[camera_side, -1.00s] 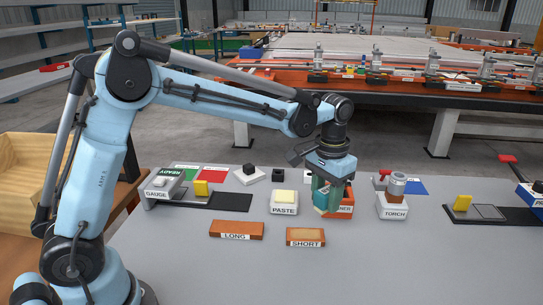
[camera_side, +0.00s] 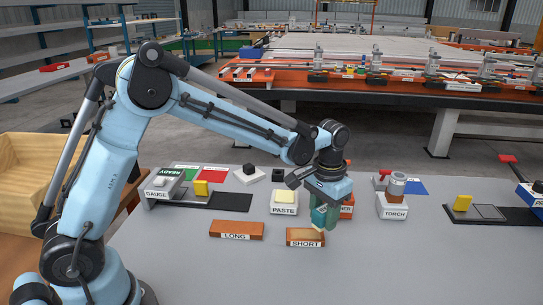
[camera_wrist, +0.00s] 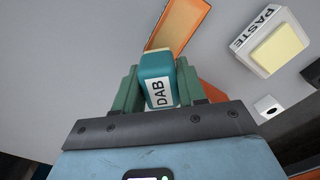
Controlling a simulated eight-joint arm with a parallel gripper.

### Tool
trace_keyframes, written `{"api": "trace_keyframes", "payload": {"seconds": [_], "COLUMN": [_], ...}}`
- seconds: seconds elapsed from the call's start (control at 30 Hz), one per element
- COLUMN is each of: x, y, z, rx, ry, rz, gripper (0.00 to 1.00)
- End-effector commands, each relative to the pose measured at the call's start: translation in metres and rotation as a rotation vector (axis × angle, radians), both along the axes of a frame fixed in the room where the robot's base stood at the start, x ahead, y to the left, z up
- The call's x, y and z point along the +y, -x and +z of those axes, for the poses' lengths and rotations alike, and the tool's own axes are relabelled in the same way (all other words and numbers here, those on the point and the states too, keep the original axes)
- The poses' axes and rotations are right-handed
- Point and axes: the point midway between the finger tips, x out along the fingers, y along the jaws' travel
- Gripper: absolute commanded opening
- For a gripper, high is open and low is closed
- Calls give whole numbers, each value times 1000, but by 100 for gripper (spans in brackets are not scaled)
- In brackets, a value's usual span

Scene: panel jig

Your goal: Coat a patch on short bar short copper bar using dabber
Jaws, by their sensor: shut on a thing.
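My gripper (camera_side: 325,212) is shut on the dabber, a teal block labelled DAB in the wrist view (camera_wrist: 157,78). The dabber's pale tip points down at the right end of the short copper bar (camera_side: 305,242), which is labelled SHORT and lies flat on the table. Whether the tip touches the bar cannot be told. The bar also shows in the wrist view (camera_wrist: 180,22), beyond the dabber, partly hidden by it. Its top has a lighter, tan area inside an orange-brown edge. The paste block (camera_side: 284,203), white with a cream pad, stands behind the bar.
The long copper bar (camera_side: 236,231) lies left of the short one. An orange holder (camera_side: 347,207) is partly hidden behind my gripper. The torch stand (camera_side: 392,207) is to the right, the gauge (camera_side: 166,185) far left. The table front is clear.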

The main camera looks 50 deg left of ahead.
Motion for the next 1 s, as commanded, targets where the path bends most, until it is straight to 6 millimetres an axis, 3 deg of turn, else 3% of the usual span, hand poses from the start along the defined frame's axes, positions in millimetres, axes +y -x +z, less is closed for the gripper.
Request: {"api": "trace_keyframes", "payload": {"seconds": [0.27, 0.3, 1.0], "x": [0, 4, 47], "y": [0, 4, 51], "z": [-32, -29, -31], "rx": [0, 0, 0], "ry": [0, 0, 0], "rz": [0, 2, 2], "gripper": [16, 12, 12]}}
